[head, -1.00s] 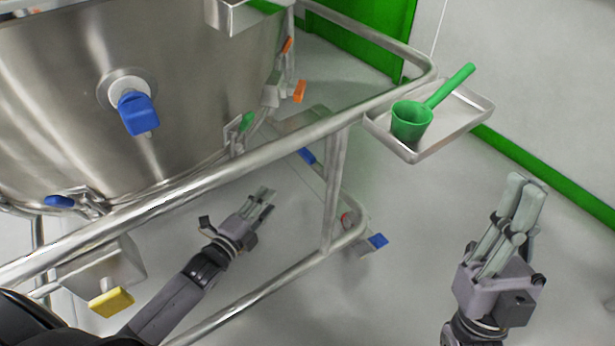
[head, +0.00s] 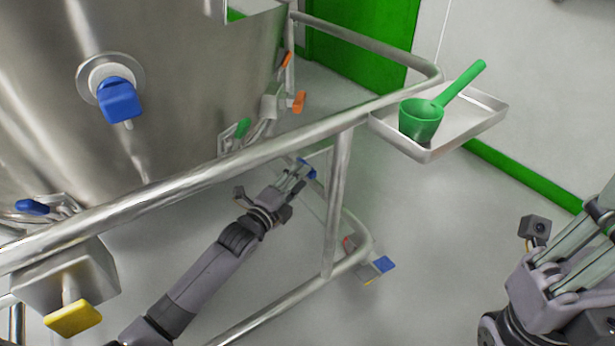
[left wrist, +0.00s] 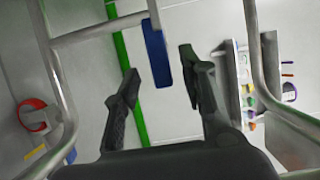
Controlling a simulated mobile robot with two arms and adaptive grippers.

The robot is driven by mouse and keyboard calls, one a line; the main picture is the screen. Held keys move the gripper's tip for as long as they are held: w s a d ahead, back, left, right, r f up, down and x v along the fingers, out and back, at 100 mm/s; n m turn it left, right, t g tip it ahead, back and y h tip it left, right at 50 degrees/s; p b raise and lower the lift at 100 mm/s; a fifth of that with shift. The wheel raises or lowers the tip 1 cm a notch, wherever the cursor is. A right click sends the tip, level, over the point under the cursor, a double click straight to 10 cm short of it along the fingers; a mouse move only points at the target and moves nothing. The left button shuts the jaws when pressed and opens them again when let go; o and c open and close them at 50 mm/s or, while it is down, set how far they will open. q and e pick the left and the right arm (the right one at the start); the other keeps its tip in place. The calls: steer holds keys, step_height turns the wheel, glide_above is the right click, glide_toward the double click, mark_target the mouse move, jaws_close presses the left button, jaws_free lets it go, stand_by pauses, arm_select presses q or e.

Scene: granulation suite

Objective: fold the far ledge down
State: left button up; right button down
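A blue tab (head: 308,168) shows below the rail, at the fingertips of my left gripper (head: 296,172). In the left wrist view my left gripper (left wrist: 162,85) is open, with its fingers wide apart. The blue tab (left wrist: 157,52) hangs from a metal bar and shows between them; I cannot tell whether they touch it. A thin, pale panel edge shows near the tab in the head view, but I cannot tell whether it is the far ledge. My right gripper (head: 592,250) is at the right edge, partly cut off, and away from the frame.
A tubular metal rail (head: 230,165) passes over my left arm, with an upright post (head: 336,210) right of the gripper. A metal tray (head: 470,135) holds a green scoop (head: 422,120). A steel vessel (head: 190,70) with a blue valve handle (head: 120,102) stands left.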

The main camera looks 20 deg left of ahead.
mark_target(310, 149)
arm_select(q)
steer(key=shift+b+x, duration=0.7)
steer(key=shift+x, duration=1.5)
steer(key=shift+s, duration=0.1)
jaws_close()
